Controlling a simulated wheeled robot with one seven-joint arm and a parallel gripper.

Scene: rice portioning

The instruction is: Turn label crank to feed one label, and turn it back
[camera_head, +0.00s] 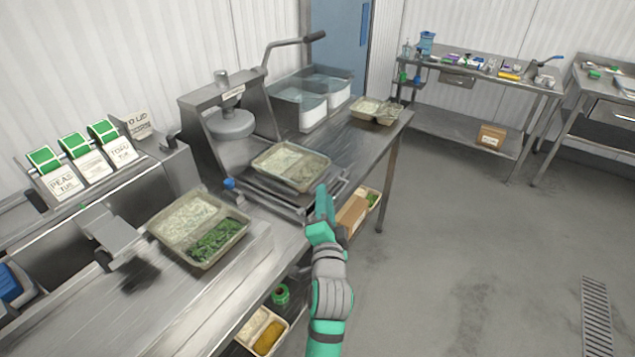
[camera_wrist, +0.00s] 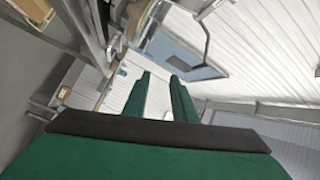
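The label unit stands at the left of the head view, with several green-and-white label cards (camera_head: 78,165) on its sloped top. A grey plate (camera_head: 112,240) sticks out from its front over the bench. I cannot tell for sure which part is the label crank. My gripper (camera_head: 322,203) is near the front edge of the bench, beside the press and well to the right of the label unit. In the wrist view, its two green fingers (camera_wrist: 160,78) stand apart with nothing between them, so it is open and empty.
A two-part tray (camera_head: 243,229) with rice and greens sits on the bench before the label unit. Another tray (camera_head: 320,174) lies under the press (camera_head: 231,124), whose long handle (camera_head: 293,42) reaches right. White tubs (camera_head: 318,116) stand behind. The floor at right is clear.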

